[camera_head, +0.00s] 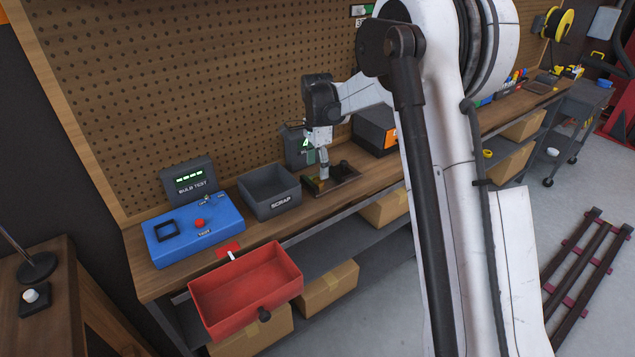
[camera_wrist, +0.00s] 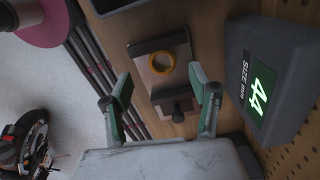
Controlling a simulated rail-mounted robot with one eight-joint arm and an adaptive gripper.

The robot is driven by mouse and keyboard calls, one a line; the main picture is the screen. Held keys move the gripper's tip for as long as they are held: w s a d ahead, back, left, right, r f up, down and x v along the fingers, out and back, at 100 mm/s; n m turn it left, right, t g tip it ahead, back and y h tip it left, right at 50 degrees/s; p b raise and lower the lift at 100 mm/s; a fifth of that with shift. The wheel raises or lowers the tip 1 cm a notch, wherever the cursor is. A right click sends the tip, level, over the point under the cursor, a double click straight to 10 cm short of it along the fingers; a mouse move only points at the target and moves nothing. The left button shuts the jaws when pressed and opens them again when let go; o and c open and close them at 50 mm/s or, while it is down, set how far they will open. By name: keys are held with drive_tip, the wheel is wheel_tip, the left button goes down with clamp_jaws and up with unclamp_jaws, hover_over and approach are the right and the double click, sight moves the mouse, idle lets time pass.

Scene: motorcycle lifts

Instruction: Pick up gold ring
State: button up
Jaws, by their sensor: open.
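The gold ring (camera_wrist: 162,62) shows in the wrist view, lying on a small dark-framed plate (camera_wrist: 153,45) with a dark knob (camera_wrist: 178,116) at one end. My gripper (camera_wrist: 166,90) is open and empty, with its green-padded fingers apart on either side of the plate in the picture. The ring lies a little beyond the fingertips, between their lines. In the head view my gripper (camera_head: 324,172) is above the same plate (camera_head: 345,178) on the bench; the ring cannot be made out there.
On the bench (camera_head: 215,258) are a grey SCRAP bin (camera_head: 270,205) and a blue tester (camera_head: 170,246). A red drawer (camera_head: 245,300) juts out in front. A pegboard (camera_head: 190,100) rises behind.

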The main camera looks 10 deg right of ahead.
sight(318, 177)
drive_tip(key=f, duration=0.5)
drive_tip(key=shift+w+d, duration=0.1)
drive_tip(key=shift+w, duration=0.15)
drive_tip(key=c, duration=1.4)
